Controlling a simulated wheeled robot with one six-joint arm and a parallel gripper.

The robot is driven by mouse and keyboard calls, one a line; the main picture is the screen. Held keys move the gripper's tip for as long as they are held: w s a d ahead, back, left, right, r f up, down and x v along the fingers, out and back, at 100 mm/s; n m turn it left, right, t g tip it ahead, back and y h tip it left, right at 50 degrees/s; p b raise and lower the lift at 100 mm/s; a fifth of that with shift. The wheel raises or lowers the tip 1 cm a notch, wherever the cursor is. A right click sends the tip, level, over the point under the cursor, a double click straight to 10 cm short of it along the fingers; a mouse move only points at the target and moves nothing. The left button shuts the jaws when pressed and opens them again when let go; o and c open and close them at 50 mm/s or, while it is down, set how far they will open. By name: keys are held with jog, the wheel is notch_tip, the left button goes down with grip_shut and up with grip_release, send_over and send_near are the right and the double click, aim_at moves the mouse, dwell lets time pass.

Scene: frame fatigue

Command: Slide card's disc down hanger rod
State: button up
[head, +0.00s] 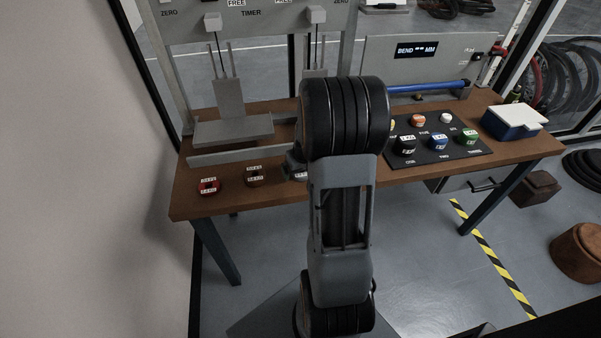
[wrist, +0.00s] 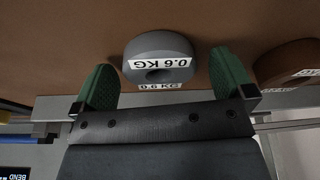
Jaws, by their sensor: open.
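A grey disc (wrist: 150,45) marked 0.6 KG lies on the brown table top in the wrist view. My gripper (wrist: 166,78) is open, with one green finger on each side of this disc and gaps between. In the head view, a red disc (head: 208,187) and a brown disc (head: 253,176) lie near the table's front left edge. The grey disc is mostly hidden by my arm there. The hanger rods stand behind; the left rod (head: 219,55) hangs over a grey stand (head: 230,100), and the right rod (head: 315,52) is partly hidden. I cannot make out a card.
A low grey rail (head: 230,153) runs between the discs and the stand. A black panel (head: 435,155) with coloured buttons is right of my arm. A blue bar (head: 425,87) crosses a bend rig behind it. A blue and white box (head: 514,120) stands at the table's right end.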

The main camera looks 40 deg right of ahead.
jog(key=c, duration=1.3)
jog(key=shift+c, duration=0.5)
jog(key=shift+r, duration=0.2)
jog(key=shift+r, duration=0.55)
jog(key=s+d+r, duration=0.2)
jog(key=s+r, duration=0.9)
jog(key=s, duration=0.2)
jog(key=shift+s+d+r+p, duration=0.3)
jog(key=shift+s+d+p, duration=0.05)
jog(key=shift+s+p, duration=0.05)
